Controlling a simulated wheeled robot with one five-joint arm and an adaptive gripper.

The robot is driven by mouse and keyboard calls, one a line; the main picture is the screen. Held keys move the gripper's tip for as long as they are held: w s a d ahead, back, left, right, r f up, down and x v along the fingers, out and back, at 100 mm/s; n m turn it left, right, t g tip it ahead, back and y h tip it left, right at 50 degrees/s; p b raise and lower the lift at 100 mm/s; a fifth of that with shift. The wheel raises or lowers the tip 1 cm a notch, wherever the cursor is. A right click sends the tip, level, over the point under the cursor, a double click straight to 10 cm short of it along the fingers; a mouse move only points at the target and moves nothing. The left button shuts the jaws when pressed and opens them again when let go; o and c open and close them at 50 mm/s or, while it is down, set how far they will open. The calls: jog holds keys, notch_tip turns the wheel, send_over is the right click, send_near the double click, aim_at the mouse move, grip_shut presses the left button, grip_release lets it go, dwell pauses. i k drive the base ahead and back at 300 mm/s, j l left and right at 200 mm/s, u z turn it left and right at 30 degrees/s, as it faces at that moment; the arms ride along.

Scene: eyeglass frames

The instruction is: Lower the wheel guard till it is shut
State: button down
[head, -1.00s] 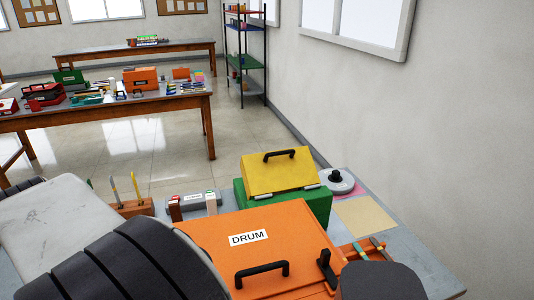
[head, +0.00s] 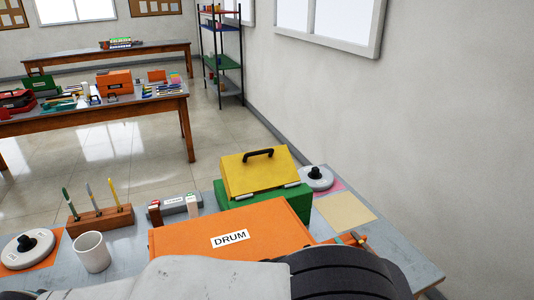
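No part in view bears a readable wheel guard label. A yellow lid (head: 248,177) with a black handle near its top edge stands tilted up on a green box (head: 309,204); I cannot tell if this is the guard. In front of it lies an orange box (head: 275,222) whose flat top is marked DRUM. My pale arm link and black ribbed joint cover the orange box's near part, including its handle. My gripper is not in view, and I see nothing touching the yellow lid.
On the grey bench (head: 395,255) are a white mug (head: 91,254), a wooden pen holder (head: 100,220), a grey block with levers (head: 181,206), a left knobbed disc (head: 17,254) and a right knobbed disc (head: 318,181). A tan sheet (head: 346,212) lies flat at right, near the wall.

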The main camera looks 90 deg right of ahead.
aim_at(255, 171)
jog(key=k+l+z, duration=0.1)
jog(key=z, duration=0.35)
jog(key=k+l+z, duration=0.2)
jog(key=z, duration=0.3)
jog(key=k+l+z, duration=0.25)
jog(key=z, duration=0.2)
jog(key=l+z, duration=0.45)
jog(key=l, duration=0.15)
jog(key=k, duration=0.05)
